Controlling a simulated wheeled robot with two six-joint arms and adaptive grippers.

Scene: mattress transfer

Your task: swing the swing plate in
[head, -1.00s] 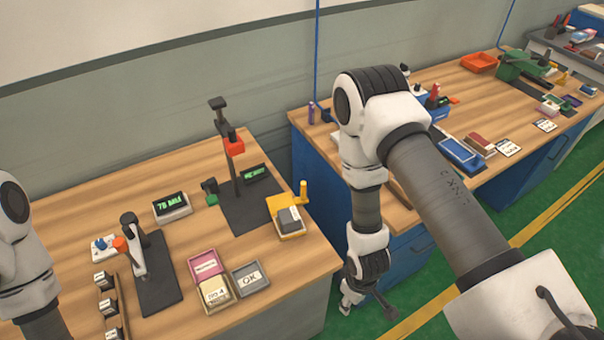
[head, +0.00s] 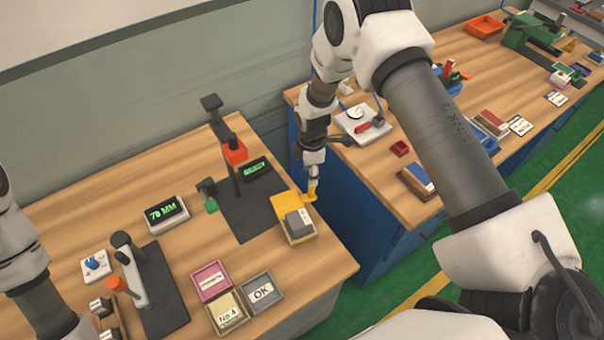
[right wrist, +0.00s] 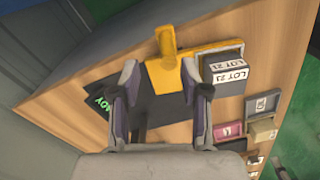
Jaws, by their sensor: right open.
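The swing plate (head: 284,204) is a yellow plate with an upright yellow post (head: 312,189), at the right side of the near bench's black fixture. A grey block (head: 297,224) marked LOT 21 sits in a yellow-edged tray beside it. My right gripper (head: 311,182) is down at the post. In the right wrist view the open fingers (right wrist: 160,77) straddle the yellow plate (right wrist: 170,80), with the post (right wrist: 167,40) just beyond the tips; I cannot tell whether they touch. My left arm shows at the left edge, its gripper out of view.
The black fixture base (head: 245,215) carries a column with a red block (head: 233,153). Pink (head: 211,280), tan (head: 228,313) and grey (head: 262,292) bins stand in front. A second bench (head: 380,170) lies right, across a narrow gap.

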